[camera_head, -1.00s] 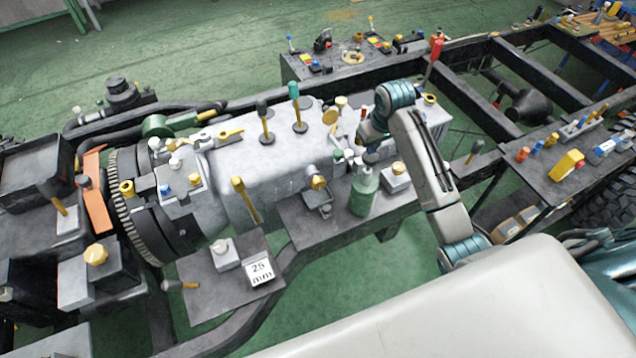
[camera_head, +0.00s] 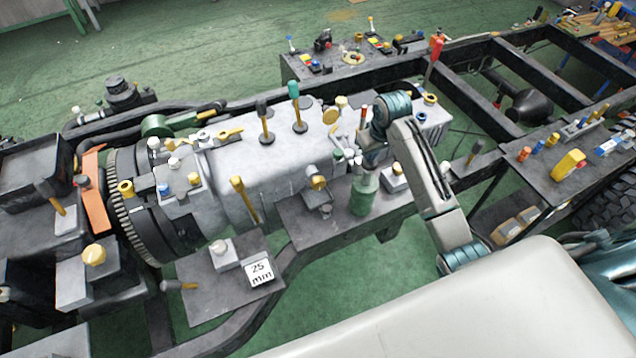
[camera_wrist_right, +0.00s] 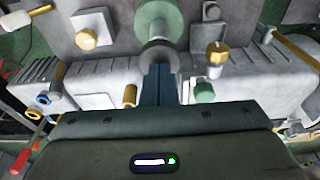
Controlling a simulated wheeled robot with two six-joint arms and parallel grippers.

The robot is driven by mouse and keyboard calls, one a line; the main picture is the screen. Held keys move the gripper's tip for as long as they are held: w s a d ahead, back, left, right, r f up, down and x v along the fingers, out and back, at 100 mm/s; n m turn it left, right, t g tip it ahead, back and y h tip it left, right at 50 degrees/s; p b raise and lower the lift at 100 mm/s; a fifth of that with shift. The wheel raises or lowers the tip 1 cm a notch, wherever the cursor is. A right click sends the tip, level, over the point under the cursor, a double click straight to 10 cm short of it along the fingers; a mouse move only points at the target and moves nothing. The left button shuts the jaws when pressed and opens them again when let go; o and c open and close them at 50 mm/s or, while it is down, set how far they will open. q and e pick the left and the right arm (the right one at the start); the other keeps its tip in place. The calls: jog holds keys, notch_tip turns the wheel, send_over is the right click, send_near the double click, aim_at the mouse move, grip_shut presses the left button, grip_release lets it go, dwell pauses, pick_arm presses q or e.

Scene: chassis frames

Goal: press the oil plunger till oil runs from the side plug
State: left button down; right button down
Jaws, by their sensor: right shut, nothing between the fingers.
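The green oil bottle (camera_head: 362,197) stands on the grey shelf beside the gearbox; it also shows at the top of the right wrist view (camera_wrist_right: 157,14). My right gripper (camera_head: 368,160) points down over the bottle's top. In the right wrist view its shut, empty fingers (camera_wrist_right: 160,80) reach the grey round plunger top (camera_wrist_right: 158,52) and appear to touch it; the contact is partly hidden. A gold plug (camera_head: 318,182) sits on the gearbox side, left of the bottle, and shows in the wrist view (camera_wrist_right: 215,52). I see no oil running from it. My left gripper is not in view.
A pale block with a yellow knob (camera_head: 397,168) stands close to the bottle's right. A red-handled tool (camera_head: 436,48) stands behind. Open floor shows between the frame rails.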

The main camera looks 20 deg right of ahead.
jog(key=shift+r+p, duration=0.75)
jog(key=shift+r, duration=3)
jog(key=shift+r, duration=0.1)
notch_tip(320, 180, down, 2)
jog(key=shift+f, duration=0.15)
jog(key=shift+f+b, duration=0.4)
jog(key=shift+f, duration=0.45)
jog(key=shift+f, duration=0.1)
